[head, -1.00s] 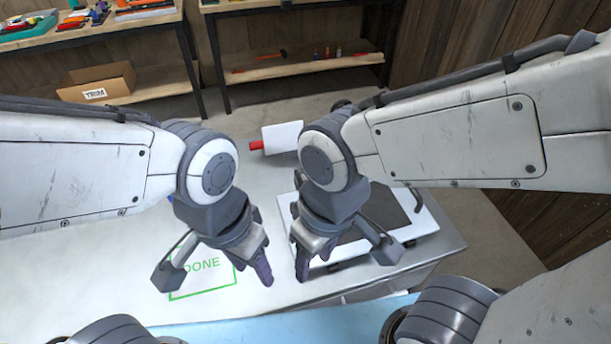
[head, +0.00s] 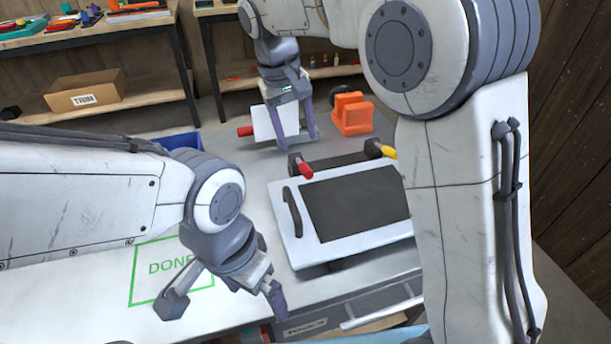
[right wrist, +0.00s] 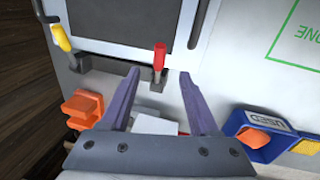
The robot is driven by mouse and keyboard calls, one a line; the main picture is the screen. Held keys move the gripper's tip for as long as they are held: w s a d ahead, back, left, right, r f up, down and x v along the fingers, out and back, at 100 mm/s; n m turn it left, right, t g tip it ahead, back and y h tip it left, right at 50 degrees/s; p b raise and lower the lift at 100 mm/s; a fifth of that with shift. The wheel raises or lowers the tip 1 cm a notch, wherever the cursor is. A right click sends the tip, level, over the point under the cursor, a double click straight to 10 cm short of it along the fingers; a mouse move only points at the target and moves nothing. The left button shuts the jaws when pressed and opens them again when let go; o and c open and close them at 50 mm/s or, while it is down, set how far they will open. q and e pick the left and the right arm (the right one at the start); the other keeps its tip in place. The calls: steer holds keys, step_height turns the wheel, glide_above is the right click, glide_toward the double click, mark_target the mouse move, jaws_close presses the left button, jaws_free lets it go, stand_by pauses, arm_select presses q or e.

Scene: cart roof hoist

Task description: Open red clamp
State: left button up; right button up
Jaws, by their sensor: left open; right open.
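The red clamp (head: 305,170) has a red handle on a dark base at the back edge of a white panel with a dark screen (head: 345,203). In the right wrist view the red clamp (right wrist: 158,62) appears between the fingertips, apparently just beyond them. My right gripper (head: 299,142) is open and points down behind the clamp; its fingers (right wrist: 159,74) show no grip on the handle. A yellow-handled clamp (head: 388,152) sits at the same edge, also in the right wrist view (right wrist: 60,38). My left gripper (head: 257,298) is open and empty, low at the front beside the DONE square.
A white block (head: 272,122) with a red end stands behind the panel, close to the right fingers. An orange object (head: 352,114) is to its right. A blue USED bin (right wrist: 262,130) lies nearby. The green DONE square (head: 150,268) on the table looks empty.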

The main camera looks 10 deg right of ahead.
mark_target(305, 168)
steer(key=f, duration=0.3)
steer(key=d+f+b, duration=0.1)
steer(key=f, duration=0.2)
steer(key=d+f+b, duration=0.1)
steer(key=f, duration=0.3)
steer(key=shift+w, duration=0.25)
jaws_close()
steer(key=shift+a, duration=0.1)
stand_by(0.9)
